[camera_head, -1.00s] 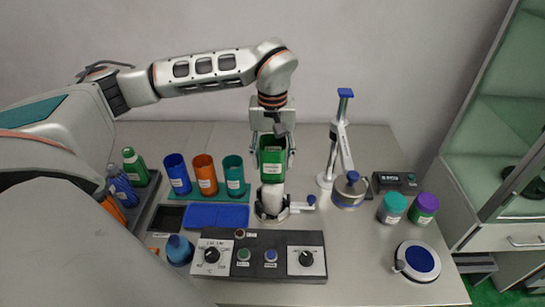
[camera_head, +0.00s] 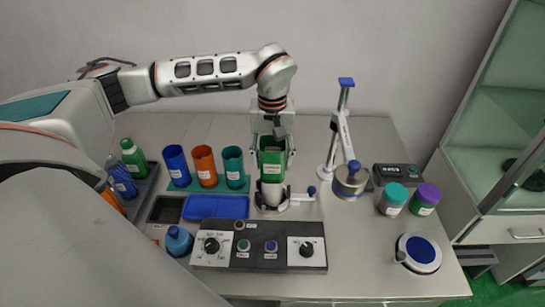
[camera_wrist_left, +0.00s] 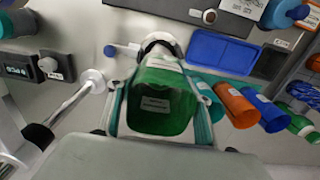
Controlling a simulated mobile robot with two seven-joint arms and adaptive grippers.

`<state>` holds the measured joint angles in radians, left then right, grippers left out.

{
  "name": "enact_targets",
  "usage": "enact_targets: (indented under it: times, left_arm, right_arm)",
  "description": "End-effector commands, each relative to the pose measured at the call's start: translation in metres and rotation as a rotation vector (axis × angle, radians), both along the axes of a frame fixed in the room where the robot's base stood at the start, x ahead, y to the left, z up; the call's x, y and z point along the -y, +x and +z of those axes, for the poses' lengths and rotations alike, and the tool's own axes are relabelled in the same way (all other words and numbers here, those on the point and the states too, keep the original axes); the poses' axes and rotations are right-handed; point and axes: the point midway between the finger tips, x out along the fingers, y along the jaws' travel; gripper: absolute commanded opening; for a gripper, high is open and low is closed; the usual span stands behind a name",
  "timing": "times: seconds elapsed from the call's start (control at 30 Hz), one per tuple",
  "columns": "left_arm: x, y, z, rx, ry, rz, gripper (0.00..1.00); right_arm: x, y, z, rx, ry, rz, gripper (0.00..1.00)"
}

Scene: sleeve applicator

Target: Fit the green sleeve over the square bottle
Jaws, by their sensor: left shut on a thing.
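The green sleeve (camera_head: 272,165) is upright, with a white label on its front. My left gripper (camera_head: 272,150) is shut on it, with a finger on either side. The square bottle (camera_head: 271,192) is white and stands upright in a clamp holder (camera_head: 271,208). Its lower part shows directly below the sleeve; its upper part is hidden, and I cannot tell how far the sleeve is around it. In the left wrist view the sleeve (camera_wrist_left: 162,100) lies between the two fingers, its open top facing the camera. My right gripper is not in view.
A control panel (camera_head: 260,252) lies in front of the holder. Blue, orange and teal cups (camera_head: 205,166) stand to the left behind a blue tray (camera_head: 215,207). A white stand (camera_head: 340,130), a metal pot (camera_head: 349,181) and two capped jars (camera_head: 408,199) are to the right.

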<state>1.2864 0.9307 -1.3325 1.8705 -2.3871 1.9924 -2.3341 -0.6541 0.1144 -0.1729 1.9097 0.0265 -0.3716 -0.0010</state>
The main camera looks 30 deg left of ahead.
Motion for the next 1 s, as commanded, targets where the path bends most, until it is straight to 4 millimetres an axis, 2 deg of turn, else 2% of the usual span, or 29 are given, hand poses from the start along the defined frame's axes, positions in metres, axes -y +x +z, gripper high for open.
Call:
enact_targets:
  times: [0.7,1.0]
  left_arm:
    - [0.000,0.000,-0.026,0.001,-0.001,0.000,0.43]
    - [0.000,0.000,-0.031,0.000,0.000,0.000,0.43]
  right_arm:
    - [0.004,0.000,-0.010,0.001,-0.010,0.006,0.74]
    - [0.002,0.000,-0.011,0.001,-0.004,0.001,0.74]
